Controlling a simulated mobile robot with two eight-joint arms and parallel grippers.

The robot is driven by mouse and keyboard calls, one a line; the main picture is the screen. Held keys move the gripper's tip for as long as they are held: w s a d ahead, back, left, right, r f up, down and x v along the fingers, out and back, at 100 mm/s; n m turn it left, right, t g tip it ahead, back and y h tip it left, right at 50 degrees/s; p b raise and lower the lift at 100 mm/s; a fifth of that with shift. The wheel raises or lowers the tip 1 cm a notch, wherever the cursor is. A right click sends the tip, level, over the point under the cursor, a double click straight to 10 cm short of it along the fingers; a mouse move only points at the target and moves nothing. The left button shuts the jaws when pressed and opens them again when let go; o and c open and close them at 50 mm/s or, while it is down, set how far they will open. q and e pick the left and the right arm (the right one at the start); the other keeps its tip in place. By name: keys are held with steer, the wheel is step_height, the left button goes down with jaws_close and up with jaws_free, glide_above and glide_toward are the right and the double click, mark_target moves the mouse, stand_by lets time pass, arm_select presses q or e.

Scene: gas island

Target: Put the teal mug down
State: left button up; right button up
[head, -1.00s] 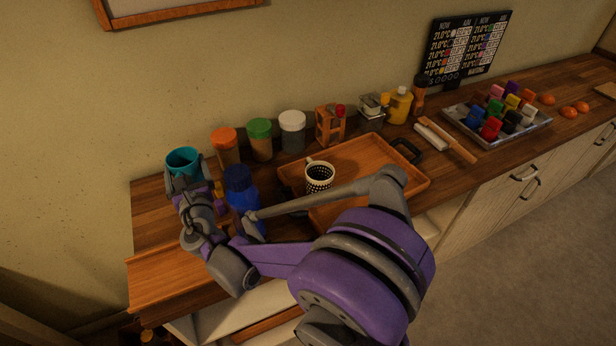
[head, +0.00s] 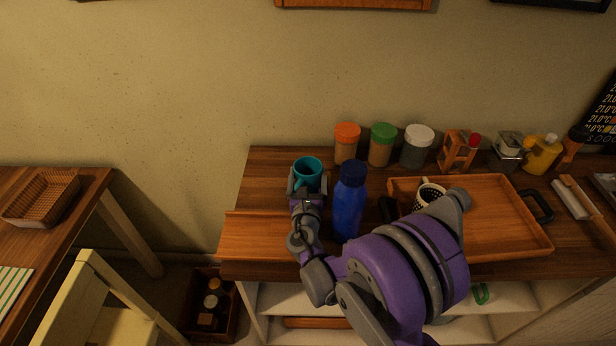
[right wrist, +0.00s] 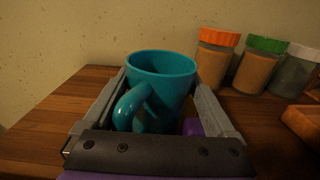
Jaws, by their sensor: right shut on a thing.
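The teal mug (head: 308,172) is upright at the left end of the wooden counter, near the wall. My right gripper (head: 306,184) is shut on it. In the right wrist view the mug (right wrist: 164,72) sits between the two grey fingers (right wrist: 163,105), with its handle towards my wrist. The mug looks low at the counter top, but its base is hidden, so I cannot tell if it touches. My left gripper is not in view.
A blue bottle (head: 348,205) stands just right of my gripper. Jars with orange (head: 347,142), green (head: 383,145) and white (head: 417,146) lids stand behind. A wooden tray (head: 500,215) holds a black-and-white mug (head: 428,194). The counter's left end (head: 262,185) is clear.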

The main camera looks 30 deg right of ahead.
steer(key=shift+f, duration=0.15)
steer(key=o, duration=1.4)
